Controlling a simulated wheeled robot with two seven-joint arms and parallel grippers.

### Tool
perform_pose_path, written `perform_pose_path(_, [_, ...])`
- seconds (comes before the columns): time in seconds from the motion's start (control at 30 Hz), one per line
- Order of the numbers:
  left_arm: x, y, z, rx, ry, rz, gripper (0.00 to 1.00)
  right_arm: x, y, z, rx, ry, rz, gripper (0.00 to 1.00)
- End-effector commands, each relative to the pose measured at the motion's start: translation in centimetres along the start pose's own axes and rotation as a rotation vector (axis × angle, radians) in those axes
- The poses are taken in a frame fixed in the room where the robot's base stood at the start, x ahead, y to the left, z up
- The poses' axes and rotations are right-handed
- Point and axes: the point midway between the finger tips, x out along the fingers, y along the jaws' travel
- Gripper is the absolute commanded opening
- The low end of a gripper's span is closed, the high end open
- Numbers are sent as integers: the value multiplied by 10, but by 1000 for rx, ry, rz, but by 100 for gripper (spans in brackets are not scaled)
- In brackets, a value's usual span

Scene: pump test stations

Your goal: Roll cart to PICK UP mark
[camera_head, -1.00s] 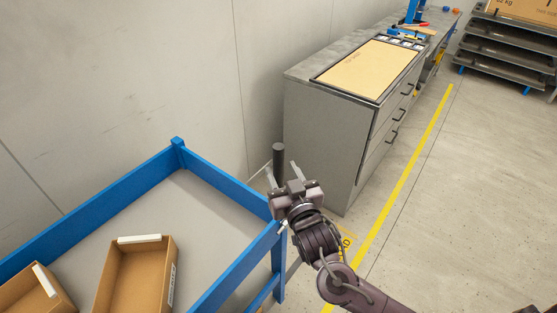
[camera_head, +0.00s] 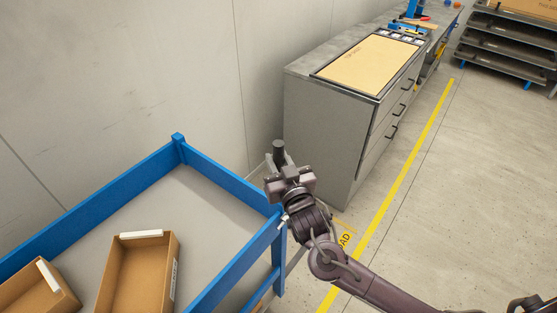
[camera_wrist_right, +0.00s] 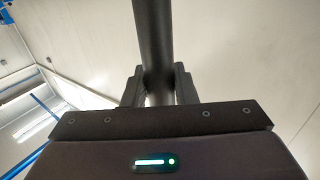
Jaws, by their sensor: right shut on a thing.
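The cart (camera_head: 232,268) has a blue frame and a grey deck, and it stands at the lower left of the head view. A dark upright bar (camera_head: 278,149) rises by its right corner; I cannot tell where its lower end joins. My right gripper (camera_head: 281,164) is shut on this bar, with the bar's top sticking out above. In the right wrist view the dark bar (camera_wrist_right: 153,45) runs between the two fingers (camera_wrist_right: 157,88) of the right gripper. My left gripper is not in view. No PICK UP mark shows in the head view.
Two open cardboard boxes (camera_head: 140,275) sit on the cart. A grey drawer cabinet (camera_head: 325,135) stands close beyond the bar, along the wall (camera_head: 110,80). A yellow floor line (camera_head: 405,185) and partly hidden yellow lettering (camera_head: 344,241) lie right of the cart. Open floor (camera_head: 470,200) extends right; racks (camera_head: 505,50) stand far back.

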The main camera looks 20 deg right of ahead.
Motion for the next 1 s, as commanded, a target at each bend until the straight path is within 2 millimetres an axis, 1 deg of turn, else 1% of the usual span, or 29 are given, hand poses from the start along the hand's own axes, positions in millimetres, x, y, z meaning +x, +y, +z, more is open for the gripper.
perform_pose_path(0.1, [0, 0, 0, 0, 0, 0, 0, 0, 1, 0, 0, 0, 0, 0])
perform_pose_path(0.27, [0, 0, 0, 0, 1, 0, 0, 5, 8, 0, 0, 0, 4, 0])
perform_pose_path(0.47, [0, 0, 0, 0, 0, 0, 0, 6, 9, -1, -1, 2, 4, 0])
perform_pose_path(0.5, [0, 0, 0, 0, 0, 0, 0, 6, 9, -1, -1, 2, 3, 26])
perform_pose_path(0.63, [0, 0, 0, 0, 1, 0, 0, 5, 8, -1, -1, 2, 3, 44])
perform_pose_path(0.67, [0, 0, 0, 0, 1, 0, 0, 5, 8, 0, -1, 1, 2, 45])
perform_pose_path(0.9, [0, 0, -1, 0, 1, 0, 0, 5, 8, 0, 0, 0, 1, 45])
perform_pose_path(1.0, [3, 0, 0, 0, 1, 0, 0, -1, 7, 2, 0, -1, 1, 45])
